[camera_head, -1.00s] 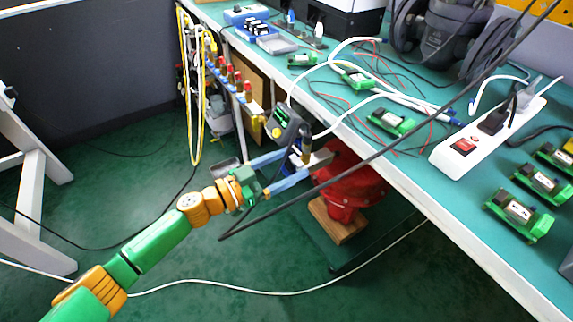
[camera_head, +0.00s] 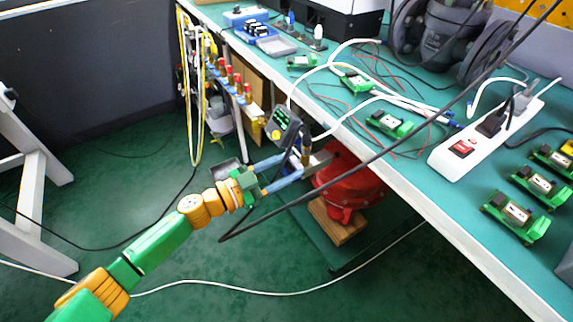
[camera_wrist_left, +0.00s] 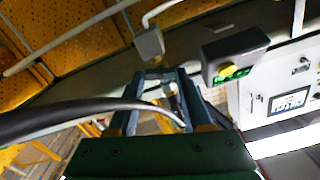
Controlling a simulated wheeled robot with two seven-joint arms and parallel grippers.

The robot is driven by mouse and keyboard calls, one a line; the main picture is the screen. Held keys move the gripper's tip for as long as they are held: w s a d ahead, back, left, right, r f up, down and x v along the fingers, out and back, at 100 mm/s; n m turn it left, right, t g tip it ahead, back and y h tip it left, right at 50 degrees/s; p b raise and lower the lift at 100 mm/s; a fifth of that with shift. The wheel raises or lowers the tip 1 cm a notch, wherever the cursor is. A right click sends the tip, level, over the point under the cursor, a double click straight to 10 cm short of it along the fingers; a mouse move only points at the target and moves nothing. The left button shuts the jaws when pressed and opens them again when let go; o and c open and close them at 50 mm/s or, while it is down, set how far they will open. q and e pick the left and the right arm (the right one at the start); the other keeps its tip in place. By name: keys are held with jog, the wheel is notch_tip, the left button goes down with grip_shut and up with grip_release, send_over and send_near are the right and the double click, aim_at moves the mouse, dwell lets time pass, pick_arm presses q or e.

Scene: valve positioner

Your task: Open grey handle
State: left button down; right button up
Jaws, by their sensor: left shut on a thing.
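The red valve body (camera_head: 349,187) stands on a wooden block below the edge of the bench. The grey handle (camera_head: 320,160) is a light metal piece at the valve's upper left, partly covered by my fingers and a dark cable. My left gripper (camera_head: 294,164) reaches in from the left, its two blue fingers shut on the handle. In the left wrist view the fingers (camera_wrist_left: 160,95) point away from the camera; the gripped part between them is small and unclear. My right gripper is not in view.
The green bench (camera_head: 420,180) holds green modules, white cables and a white power strip (camera_head: 470,140). Pipes with red caps (camera_head: 235,83) stand behind. The green floor at lower left is mostly clear.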

pick_arm(q)
jog(key=m, duration=0.2)
jog(key=shift+m, duration=0.4)
jog(key=m, duration=0.3)
jog(key=shift+f+m, duration=0.1)
jog(key=shift+m, duration=0.2)
jog(key=shift+s+m+b, duration=0.1)
jog(key=shift+m+b, duration=0.6)
jog(key=shift+m, duration=3.3)
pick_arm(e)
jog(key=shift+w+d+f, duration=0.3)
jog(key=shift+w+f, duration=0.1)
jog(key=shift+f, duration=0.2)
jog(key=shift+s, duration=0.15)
pick_arm(q)
jog(key=shift+c, duration=1.6)
grip_release()
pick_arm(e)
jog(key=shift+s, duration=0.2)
